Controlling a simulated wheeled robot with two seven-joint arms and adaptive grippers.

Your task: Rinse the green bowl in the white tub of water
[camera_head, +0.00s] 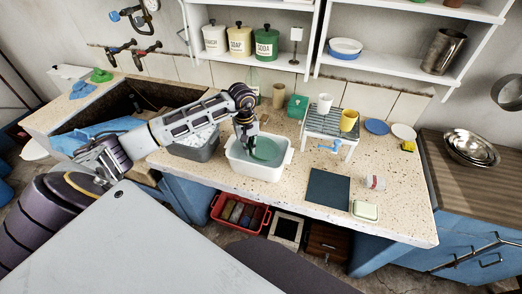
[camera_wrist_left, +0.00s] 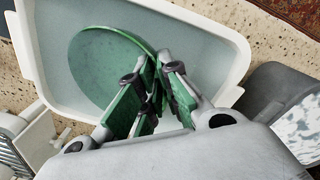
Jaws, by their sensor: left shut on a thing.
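The white tub (camera_head: 235,164) stands on the speckled counter and holds pale water. The green bowl (camera_head: 268,151) is in the tub, and it also shows in the left wrist view (camera_wrist_left: 100,62), where it looks like a rounded green disc. My left gripper (camera_head: 246,144) reaches down into the tub from the left. In the left wrist view its fingers (camera_wrist_left: 155,88) are shut on the bowl's near edge. The fingers hide part of that edge, and I cannot tell how deep the bowl is in the water. My right gripper is not in view.
A grey basin (camera_head: 196,148) stands close to the tub's left. A rack (camera_head: 333,127) with a white cup (camera_head: 324,103) and a yellow cup (camera_head: 348,120) is to the right. A dark mat (camera_head: 328,189) lies at front right. The sink (camera_head: 120,107) is at left.

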